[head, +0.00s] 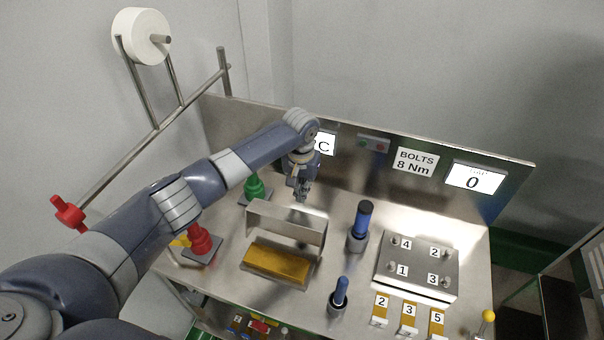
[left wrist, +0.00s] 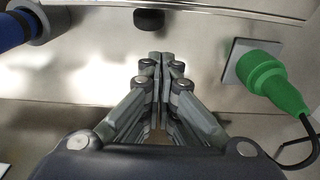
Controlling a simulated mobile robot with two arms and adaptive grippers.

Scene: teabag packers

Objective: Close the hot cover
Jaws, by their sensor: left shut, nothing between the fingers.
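The metal cover (head: 287,222) stands raised behind a gold-coloured block (head: 278,263) at the middle of the bench in the head view. My left gripper (head: 301,198) is just behind the cover's upper edge, pointing down. In the left wrist view my left gripper (left wrist: 160,58) is shut with its fingertips together and nothing between them. A black round knob (left wrist: 148,19) lies just ahead of the fingertips, apart from them, at a metal edge that looks like the cover's. My right gripper is not in view.
A green handle (head: 254,188) and a red one (head: 201,240) stand left of the cover. A blue-handled tool (head: 362,218) stands to its right, with a smaller one (head: 340,292) nearer. A numbered bolt plate (head: 418,262) is farther right. The metal back panel (head: 345,170) rises behind.

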